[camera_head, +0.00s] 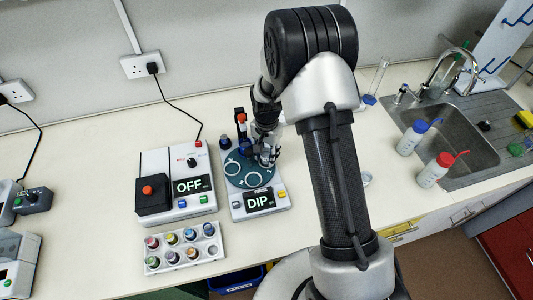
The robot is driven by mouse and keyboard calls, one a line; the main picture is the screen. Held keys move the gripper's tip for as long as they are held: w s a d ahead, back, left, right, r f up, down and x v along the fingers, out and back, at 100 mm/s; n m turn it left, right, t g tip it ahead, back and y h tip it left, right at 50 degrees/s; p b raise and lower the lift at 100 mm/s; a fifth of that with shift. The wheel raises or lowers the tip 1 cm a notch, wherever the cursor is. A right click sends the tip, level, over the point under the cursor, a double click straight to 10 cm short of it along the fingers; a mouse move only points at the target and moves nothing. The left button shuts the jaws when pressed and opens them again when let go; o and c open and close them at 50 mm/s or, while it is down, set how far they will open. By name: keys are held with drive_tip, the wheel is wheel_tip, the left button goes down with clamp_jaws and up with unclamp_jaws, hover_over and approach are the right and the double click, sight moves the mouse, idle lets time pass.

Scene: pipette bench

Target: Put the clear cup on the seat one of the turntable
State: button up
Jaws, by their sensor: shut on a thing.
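The turntable (241,179) is a dark teal disc with white-ringed seats, on a white unit whose display reads DIP. My gripper (268,158) reaches down over the right rear part of the disc, fingers pointing down. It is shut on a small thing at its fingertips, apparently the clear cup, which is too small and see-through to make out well. I cannot tell whether the cup touches the disc. Two ringed seats at the left and front of the disc show empty. The seat numbers are not readable, and my arm hides part of the far side.
A red-and-black upright part (241,122) stands behind the disc. A white device reading OFF (190,186) is to the left, with a rack of coloured-capped vials (152,263) in front of it. Wash bottles (434,170) and a sink (455,130) are at the right.

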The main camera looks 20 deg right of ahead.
drive_tip(key=shift+f, duration=0.15)
drive_tip(key=o, duration=1)
drive_tip(key=shift+r, duration=0.2)
